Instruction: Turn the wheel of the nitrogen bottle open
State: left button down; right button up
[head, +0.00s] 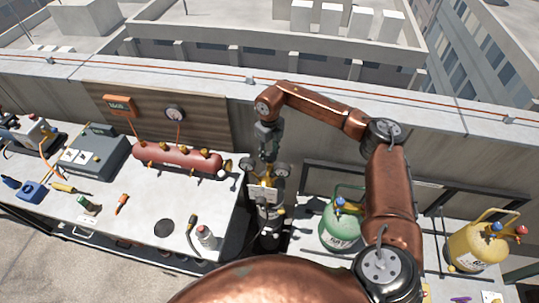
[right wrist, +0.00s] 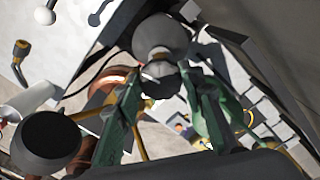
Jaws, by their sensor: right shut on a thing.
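The nitrogen bottle (head: 268,218) is a dark upright cylinder just right of the white bench, with a brass fitting and two gauges (head: 247,165) near its top. My right gripper (head: 268,153) comes down on the bottle's top from above and hides the wheel in the head view. In the right wrist view the green fingers of my right gripper (right wrist: 162,80) are closed around a small grey part at the bottle top, which I take to be the wheel. A gauge (right wrist: 45,140) shows at the lower left there. My left gripper is not in view.
The white bench (head: 140,215) at left carries a red tank (head: 178,158), a grey case (head: 92,150) and hand tools. A green bottle (head: 340,230) stands to the right of the nitrogen bottle, a yellow one (head: 478,245) farther right. A parapet wall (head: 270,115) runs behind.

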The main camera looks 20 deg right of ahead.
aim_at(269, 156)
jog(key=n+b, duration=0.1)
jog(key=n, duration=0.3)
jog(key=shift+n+b, duration=0.3)
jog(key=shift+b, duration=0.1)
jog(key=n+b, duration=0.1)
jog(key=n, duration=0.2)
jog(key=shift+n, duration=0.3)
jog(key=n+b, duration=0.1)
jog(key=n, duration=0.2)
jog(key=shift+s+a+n, duration=0.1)
jog(key=shift+s+n, duration=0.05)
jog(key=shift+n, duration=0.15)
jog(key=shift+n+b, duration=0.65)
jog(key=shift+n, duration=1.15)
jog(key=o, duration=1.2)
jog(key=shift+c, duration=0.2)
jog(key=shift+r, duration=0.2)
notch_tip(269, 156, up, 12)
jog(key=shift+f, duration=0.15)
